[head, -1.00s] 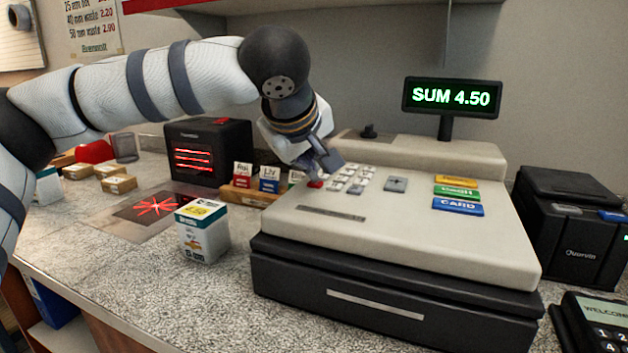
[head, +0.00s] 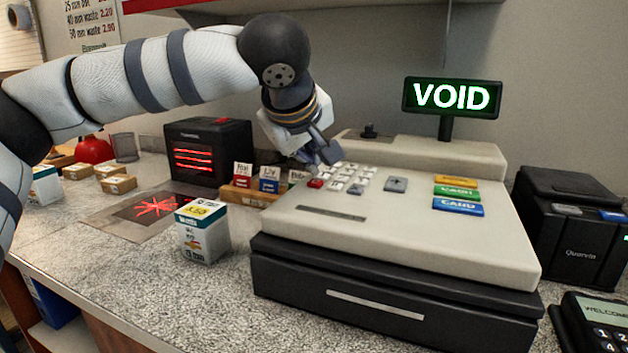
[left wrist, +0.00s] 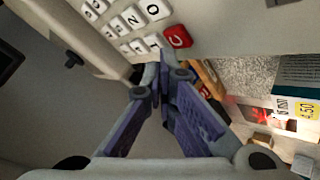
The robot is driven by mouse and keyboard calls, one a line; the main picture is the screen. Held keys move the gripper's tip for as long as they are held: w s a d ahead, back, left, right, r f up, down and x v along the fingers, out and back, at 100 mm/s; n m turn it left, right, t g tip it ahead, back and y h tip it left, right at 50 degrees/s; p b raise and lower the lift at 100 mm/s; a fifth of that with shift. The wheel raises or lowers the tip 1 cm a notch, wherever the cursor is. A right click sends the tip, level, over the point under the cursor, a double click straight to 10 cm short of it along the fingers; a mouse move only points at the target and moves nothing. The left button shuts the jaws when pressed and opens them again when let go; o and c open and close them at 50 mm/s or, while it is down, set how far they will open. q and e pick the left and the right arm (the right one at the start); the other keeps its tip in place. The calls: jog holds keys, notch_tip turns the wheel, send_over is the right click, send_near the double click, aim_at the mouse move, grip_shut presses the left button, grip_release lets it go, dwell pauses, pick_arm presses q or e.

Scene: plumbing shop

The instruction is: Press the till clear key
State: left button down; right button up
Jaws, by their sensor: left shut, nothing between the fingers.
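The till (head: 400,215) stands on the counter with a keypad of white keys and one red key marked C. The red clear key (head: 315,184) is at the keypad's left front; it also shows in the left wrist view (left wrist: 177,37). My left gripper (head: 330,158) is shut and empty, just above and behind the red key, apart from it. In the left wrist view its fingertips (left wrist: 163,68) are near the C key. My right gripper is not in view.
A small priced box (head: 202,232) stands left of the till, beside a scanner plate with a red pattern (head: 154,205). A black printer (head: 570,230) and card terminal (head: 598,322) are on the right. A card rack (head: 250,195) sits close behind the till's left edge.

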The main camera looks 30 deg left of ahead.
aim_at(310, 182)
pick_arm(q)
jog(key=shift+r, duration=2.95)
